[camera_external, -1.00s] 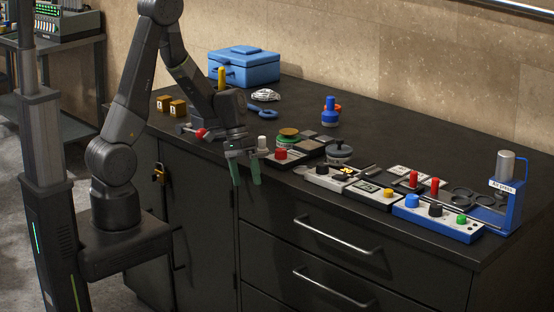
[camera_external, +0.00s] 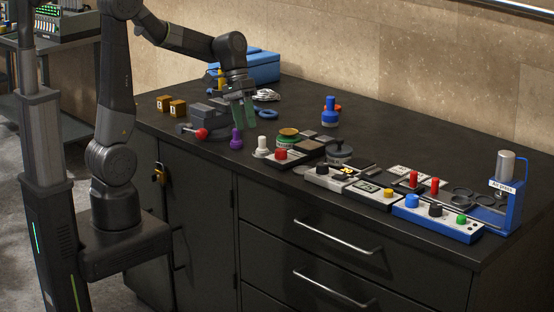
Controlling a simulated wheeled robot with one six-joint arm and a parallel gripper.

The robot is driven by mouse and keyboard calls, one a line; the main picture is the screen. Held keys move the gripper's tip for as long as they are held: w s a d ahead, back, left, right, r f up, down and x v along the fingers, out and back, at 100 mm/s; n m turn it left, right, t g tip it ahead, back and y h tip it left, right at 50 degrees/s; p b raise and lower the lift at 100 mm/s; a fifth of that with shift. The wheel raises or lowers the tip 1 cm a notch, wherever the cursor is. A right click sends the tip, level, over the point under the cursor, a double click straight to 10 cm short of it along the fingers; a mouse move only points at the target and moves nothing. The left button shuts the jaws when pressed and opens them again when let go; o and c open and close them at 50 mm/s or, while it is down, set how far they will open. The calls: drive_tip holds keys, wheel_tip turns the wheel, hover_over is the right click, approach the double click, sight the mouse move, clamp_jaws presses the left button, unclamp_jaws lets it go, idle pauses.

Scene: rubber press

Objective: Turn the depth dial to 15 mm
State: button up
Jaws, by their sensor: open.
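My gripper (camera_external: 244,114) is open and empty, with green fingers pointing down above the counter (camera_external: 385,150), near the grey vise. I cannot tell for certain which control is the depth dial, and no scale can be read. Candidates are a black knob (camera_external: 435,210) between a blue and a green button on the blue-edged panel, and a yellow knob (camera_external: 388,192) on the panel with a small display (camera_external: 367,187). Both are well to the right of my gripper. A blue press stand (camera_external: 519,198) with a grey cylinder stands at the panel's right end.
The grey vise (camera_external: 203,119) with a red knob, a purple stamp (camera_external: 236,139) and a white stamp (camera_external: 262,147) stand near my gripper. A blue toolbox (camera_external: 262,68) is behind. Red-topped parts (camera_external: 413,179) stand behind the panels. The counter's back right is clear.

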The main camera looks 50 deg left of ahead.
wheel_tip(320, 180, up, 7)
drive_tip(key=w+d+f+t+y+b, duration=0.4)
drive_tip(key=w+d+f+y+b, duration=0.25)
drive_tip(key=d, duration=0.45)
drive_tip(key=w+d+t+b, duration=0.1)
drive_tip(key=w+d+t, duration=0.15)
drive_tip(key=d, duration=0.45)
drive_tip(key=w+d+t+b, duration=0.1)
drive_tip(key=w+d+t, duration=0.15)
drive_tip(key=d, duration=0.55)
drive_tip(key=s+d+r+t+h+b, duration=0.25)
drive_tip(key=s+d+t, duration=0.4)
drive_tip(key=d, duration=0.75)
drive_tip(key=s+d+r+t+h+b, duration=0.2)
drive_tip(key=s+d+r+t+h, duration=0.15)
drive_tip(key=s+d, duration=0.85)
approach(432, 209)
drive_tip(key=shift+m+y, duration=0.25)
drive_tip(key=shift+m, duration=0.15)
drive_tip(key=w+p, duration=0.1)
drive_tip(key=w, duration=0.2)
drive_tip(key=w+d, duration=0.1)
drive_tip(key=w, duration=0.2)
drive_tip(key=w+d+p, duration=0.1)
drive_tip(key=w, duration=0.3)
drive_tip(key=shift+r+p, duration=0.2)
drive_tip(key=shift+p, duration=0.1)
